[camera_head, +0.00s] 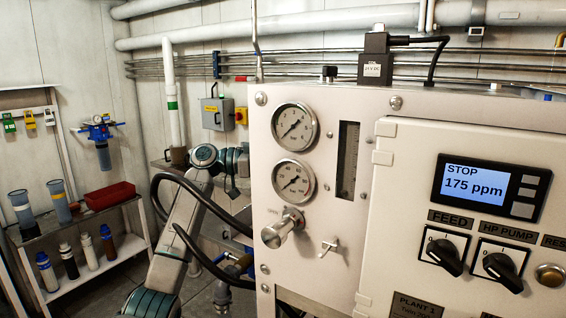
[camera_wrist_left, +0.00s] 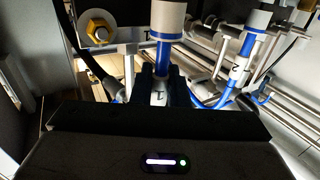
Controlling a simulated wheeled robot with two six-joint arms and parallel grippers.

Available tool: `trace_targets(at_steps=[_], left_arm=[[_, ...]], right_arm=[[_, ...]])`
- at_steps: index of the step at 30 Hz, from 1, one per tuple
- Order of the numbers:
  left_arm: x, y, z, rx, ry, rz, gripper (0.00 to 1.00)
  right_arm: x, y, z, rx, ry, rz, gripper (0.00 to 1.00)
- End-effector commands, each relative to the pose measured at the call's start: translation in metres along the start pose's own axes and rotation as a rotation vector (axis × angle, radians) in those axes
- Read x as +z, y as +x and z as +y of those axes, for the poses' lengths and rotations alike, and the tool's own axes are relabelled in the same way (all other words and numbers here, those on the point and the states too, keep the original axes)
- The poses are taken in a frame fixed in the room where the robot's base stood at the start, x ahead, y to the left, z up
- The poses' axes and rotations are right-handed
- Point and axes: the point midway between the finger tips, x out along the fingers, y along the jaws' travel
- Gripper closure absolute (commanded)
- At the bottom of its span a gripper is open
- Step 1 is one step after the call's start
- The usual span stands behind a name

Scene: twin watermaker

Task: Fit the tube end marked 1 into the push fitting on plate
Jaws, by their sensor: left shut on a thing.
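In the left wrist view, my left gripper (camera_wrist_left: 160,74) is shut on the tube with the white tag marked 1 (camera_wrist_left: 159,94). Its dark fingers stand on both sides of the tube. Above the fingers a blue length (camera_wrist_left: 163,52) runs up to a pale cylindrical fitting (camera_wrist_left: 169,18). I cannot tell whether the tube end is inside this fitting or only in line with it. A second blue tube marked 2 (camera_wrist_left: 236,73) runs up to a similar fitting (camera_wrist_left: 256,16) on the right. In the head view the cabinet hides my left gripper. My right gripper is not in view.
The white cabinet (camera_head: 334,225) with gauges and a display reading STOP, 175 ppm (camera_head: 481,187) fills the right of the head view. Black hoses (camera_head: 205,250) curve beside my left arm. A brass nut (camera_wrist_left: 98,27) and metal pipes (camera_wrist_left: 290,105) lie near the gripper.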

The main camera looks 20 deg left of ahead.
Motion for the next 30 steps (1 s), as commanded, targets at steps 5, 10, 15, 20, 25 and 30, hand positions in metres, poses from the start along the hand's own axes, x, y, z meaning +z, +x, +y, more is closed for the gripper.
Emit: trace_targets(at_steps=[5,10,15,20,25,30], left_arm=[[0.004,0.000,0.000,0.000,-0.002,-0.002,0.72],[0.003,0.000,0.000,0.000,-0.002,-0.001,0.60],[0.003,-0.001,0.000,0.000,-0.001,-0.001,0.60],[0.005,-0.014,-0.001,-0.002,-0.001,-0.003,0.60],[0.006,-0.048,-0.001,-0.004,0.000,-0.003,0.60],[0.006,-0.081,-0.001,-0.003,-0.002,-0.002,0.60]], right_arm=[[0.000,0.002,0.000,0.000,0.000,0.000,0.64],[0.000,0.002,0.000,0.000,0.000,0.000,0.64],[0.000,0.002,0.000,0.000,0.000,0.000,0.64],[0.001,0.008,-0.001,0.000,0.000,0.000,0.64],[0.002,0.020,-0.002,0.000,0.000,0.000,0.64],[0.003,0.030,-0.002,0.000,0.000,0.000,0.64]])
